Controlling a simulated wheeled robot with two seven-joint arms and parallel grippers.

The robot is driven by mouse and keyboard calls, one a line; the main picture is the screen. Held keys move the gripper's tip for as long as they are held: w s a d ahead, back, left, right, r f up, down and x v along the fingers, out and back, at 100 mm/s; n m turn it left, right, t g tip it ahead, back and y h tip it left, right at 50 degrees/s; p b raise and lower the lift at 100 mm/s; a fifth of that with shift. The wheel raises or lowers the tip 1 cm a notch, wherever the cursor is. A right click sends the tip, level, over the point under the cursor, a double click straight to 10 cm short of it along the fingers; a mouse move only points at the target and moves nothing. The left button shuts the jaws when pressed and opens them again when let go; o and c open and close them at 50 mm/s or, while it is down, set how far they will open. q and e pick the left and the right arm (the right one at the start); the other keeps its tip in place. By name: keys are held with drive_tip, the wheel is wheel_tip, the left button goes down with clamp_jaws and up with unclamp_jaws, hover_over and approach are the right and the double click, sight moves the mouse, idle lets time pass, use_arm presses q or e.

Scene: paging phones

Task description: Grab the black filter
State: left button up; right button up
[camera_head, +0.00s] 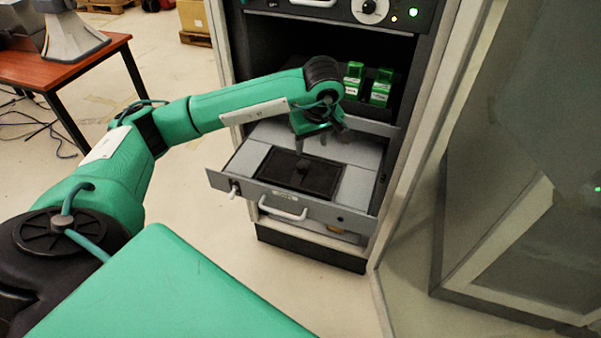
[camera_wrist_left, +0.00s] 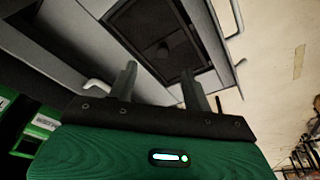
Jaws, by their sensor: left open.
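The black filter (camera_head: 300,174) is a flat black panel with a small raised knob. It lies in the open grey drawer (camera_head: 357,187) of the cabinet. In the left wrist view the filter (camera_wrist_left: 187,57) and its round knob are beyond the fingertips. My left gripper (camera_head: 322,146) is above the rear part of the drawer, behind and above the knob, apart from the filter. In the left wrist view its two fingers (camera_wrist_left: 160,75) are spread with nothing between them. My right gripper is in neither view.
Green boxes (camera_head: 367,84) stand on the shelf just behind my left gripper. The cabinet frame (camera_head: 425,125) and open door (camera_head: 400,210) bound the drawer on the right. A white handle (camera_head: 283,209) sticks out of the drawer front. Floor to the drawer's left is clear.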

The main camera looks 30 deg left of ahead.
use_arm(q)
drive_tip(key=a, duration=0.1)
hover_over(301, 165)
drive_tip(key=s+d, duration=0.1)
drive_tip(key=d, duration=0.1)
wheel_tip(301, 165, down, 7)
drive_tip(key=shift+s+r+p, duration=0.15)
drive_tip(key=shift+r+p, duration=0.05)
drive_tip(key=shift+p, duration=0.2)
drive_tip(key=shift+a+f+y, duration=0.1)
drive_tip(key=shift+f+y, duration=0.2)
drive_tip(key=shift+f, duration=0.05)
drive_tip(key=shift+a+f, duration=0.1)
drive_tip(key=shift+f, duration=0.4)
drive_tip(key=p+x, duration=0.1)
drive_tip(key=x, duration=0.2)
drive_tip(key=shift+w+a+f, duration=0.2)
drive_tip(key=shift+f, duration=0.05)
drive_tip(key=shift+a+f, duration=0.15)
drive_tip(key=shift+f, duration=0.35)
drive_tip(key=c, duration=1)
clamp_jaws()
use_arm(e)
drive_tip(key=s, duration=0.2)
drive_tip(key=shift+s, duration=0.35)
use_arm(q)
drive_tip(key=shift+w+r, duration=0.1)
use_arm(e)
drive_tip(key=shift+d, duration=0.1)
